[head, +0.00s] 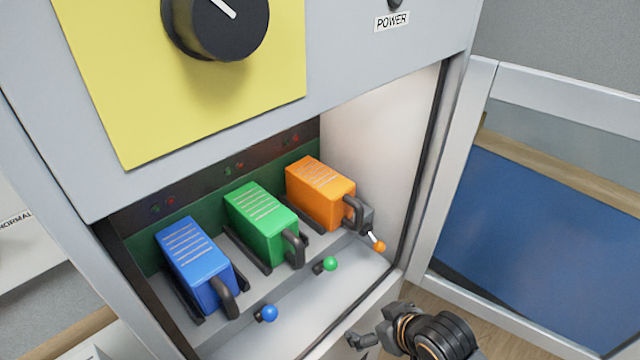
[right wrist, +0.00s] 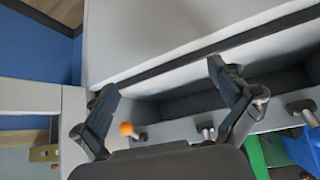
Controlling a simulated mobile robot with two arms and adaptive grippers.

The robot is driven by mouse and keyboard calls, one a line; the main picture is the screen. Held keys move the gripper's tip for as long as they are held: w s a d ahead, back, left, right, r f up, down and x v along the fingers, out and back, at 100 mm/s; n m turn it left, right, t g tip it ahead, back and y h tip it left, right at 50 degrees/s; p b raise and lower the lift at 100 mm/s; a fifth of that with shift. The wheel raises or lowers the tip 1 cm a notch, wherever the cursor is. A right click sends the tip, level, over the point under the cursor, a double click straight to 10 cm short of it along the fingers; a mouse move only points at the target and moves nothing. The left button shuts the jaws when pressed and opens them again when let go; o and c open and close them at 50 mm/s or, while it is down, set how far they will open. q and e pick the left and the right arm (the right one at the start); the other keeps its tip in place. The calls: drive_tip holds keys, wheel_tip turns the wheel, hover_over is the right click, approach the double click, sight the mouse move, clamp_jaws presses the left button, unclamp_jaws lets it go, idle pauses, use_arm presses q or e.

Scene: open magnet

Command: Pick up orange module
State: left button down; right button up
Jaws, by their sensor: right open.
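The orange module (head: 320,192) is a ribbed box with a dark front handle (head: 353,212). It sits in the right slot of the cabinet's open bay. A lever with an orange ball (head: 380,246) is in front of it; the ball also shows in the right wrist view (right wrist: 126,129), near the left finger. My right gripper (head: 377,326) is open and empty, in front of the bay's lower edge, apart from the module. In the right wrist view its fingers (right wrist: 160,82) are spread wide. The orange module cannot be made out there. My left gripper is not in view.
The green module (head: 262,222) and blue module (head: 195,265) stand left of the orange one, with green (head: 330,264) and blue (head: 269,313) ball levers in front. The cabinet door (head: 560,220) stands open at right. The bay's right wall (head: 385,140) is close to the orange module.

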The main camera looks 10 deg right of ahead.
drive_tip(key=w+a+r+n+t+y, duration=0.2)
drive_tip(key=w+r+t+y, duration=0.1)
drive_tip(key=w+r, duration=0.75)
drive_tip(key=t+y, duration=0.1)
drive_tip(key=y, duration=0.1)
approach(323, 178)
drive_tip(key=shift+n, duration=0.4)
drive_tip(key=p+x, duration=0.2)
drive_tip(key=x, duration=0.3)
drive_tip(key=shift+w+a+f, duration=0.1)
drive_tip(key=shift+w+f, duration=0.1)
drive_tip(key=shift+w, duration=0.05)
drive_tip(key=shift+w+a+p, duration=0.1)
drive_tip(key=shift+w+p, duration=0.05)
drive_tip(key=shift+p, duration=0.15)
drive_tip(key=p+x, duration=0.2)
drive_tip(key=x, duration=0.2)
drive_tip(key=shift+w+a, duration=0.15)
drive_tip(key=shift+w+a+f, duration=0.15)
drive_tip(key=shift+w, duration=0.05)
drive_tip(key=shift+c, duration=0.2)
